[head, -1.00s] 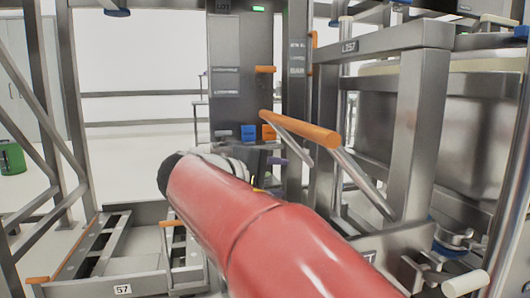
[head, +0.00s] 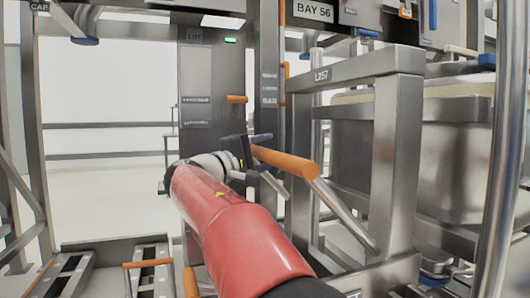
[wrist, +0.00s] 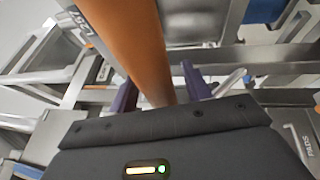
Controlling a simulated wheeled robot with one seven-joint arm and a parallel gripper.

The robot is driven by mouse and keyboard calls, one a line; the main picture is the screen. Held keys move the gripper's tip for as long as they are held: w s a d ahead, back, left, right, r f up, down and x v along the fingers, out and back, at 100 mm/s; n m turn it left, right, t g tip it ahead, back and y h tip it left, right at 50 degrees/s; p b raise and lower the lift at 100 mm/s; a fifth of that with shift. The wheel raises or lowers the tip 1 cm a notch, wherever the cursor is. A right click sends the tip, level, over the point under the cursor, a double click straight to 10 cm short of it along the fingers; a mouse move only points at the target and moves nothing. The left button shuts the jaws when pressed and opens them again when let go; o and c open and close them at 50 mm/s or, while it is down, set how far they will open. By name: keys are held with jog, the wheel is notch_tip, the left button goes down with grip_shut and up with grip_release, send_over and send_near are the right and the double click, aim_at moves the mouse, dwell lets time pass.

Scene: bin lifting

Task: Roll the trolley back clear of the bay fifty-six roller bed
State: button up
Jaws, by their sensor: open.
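The trolley (head: 396,150) is a grey steel frame marked L257, at the right of the head view. Its orange push handle (head: 288,163) sticks out toward the middle on grey struts. In the wrist view the orange handle (wrist: 140,45) runs between the two purple fingers of my gripper (wrist: 158,92), which are open with a gap on the finger sides. In the head view my gripper (head: 254,142) is at the handle's left end, partly hidden by my red arm. A BAY 56 sign (head: 317,12) hangs above the trolley. The roller bed itself is not clearly seen.
A grey bin (head: 405,140) stands behind the trolley frame. A dark panel column (head: 212,95) with orange levers stands in the middle. Low rail frames (head: 75,270) with orange handles lie at lower left. A steel post (head: 500,150) stands at far right.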

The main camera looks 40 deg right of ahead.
jog(key=shift+d, duration=0.15)
grip_shut()
dwell(0.4)
